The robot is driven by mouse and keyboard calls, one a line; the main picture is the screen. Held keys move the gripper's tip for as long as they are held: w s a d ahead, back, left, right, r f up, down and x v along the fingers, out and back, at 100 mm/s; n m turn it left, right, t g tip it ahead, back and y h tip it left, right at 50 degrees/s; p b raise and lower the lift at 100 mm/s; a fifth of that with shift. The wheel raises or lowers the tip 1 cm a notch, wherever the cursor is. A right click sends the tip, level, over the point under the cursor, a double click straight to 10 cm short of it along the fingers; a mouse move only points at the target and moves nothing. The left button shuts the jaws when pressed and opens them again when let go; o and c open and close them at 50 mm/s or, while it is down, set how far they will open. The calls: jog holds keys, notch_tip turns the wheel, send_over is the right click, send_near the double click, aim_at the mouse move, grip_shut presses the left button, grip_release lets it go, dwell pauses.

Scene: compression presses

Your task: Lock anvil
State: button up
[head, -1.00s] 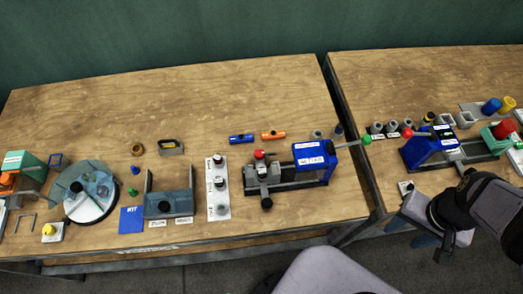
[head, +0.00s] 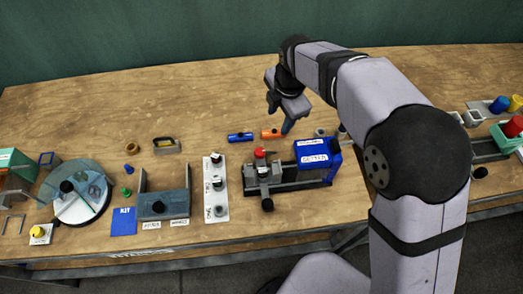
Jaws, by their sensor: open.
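The press with a blue body (head: 316,151) and grey rail base stands at the middle right of the near table. At its left end is a dark grey block (head: 263,172), which may be the anvil, with a red knob (head: 260,152) at the back and a black knob (head: 267,204) at the front. I cannot tell whether it is locked. My gripper (head: 279,116) is open and empty, pointing down above the table behind this block, near the orange cylinder (head: 272,133).
A blue cylinder (head: 240,137) lies beside the orange one. A white panel with black knobs (head: 216,190) stands left of the press. Further left are a grey fixture (head: 163,205) and a round glass-topped device (head: 82,194). The back left of the table is clear.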

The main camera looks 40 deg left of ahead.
aim_at(260, 151)
jog(key=s+a+f+n, duration=0.1)
jog(key=s+f+n+h, duration=0.1)
jog(key=s, duration=0.1)
jog(key=s+a+f+n+g+h, duration=0.1)
jog(key=s+f+n, duration=0.1)
jog(key=shift+s+a, duration=0.2)
jog(key=shift+a, duration=0.15)
jog(key=shift+f+p, duration=0.75)
jog(key=shift+f, duration=2.95)
jog(key=shift+c, duration=0.7)
jog(key=c, duration=0.9)
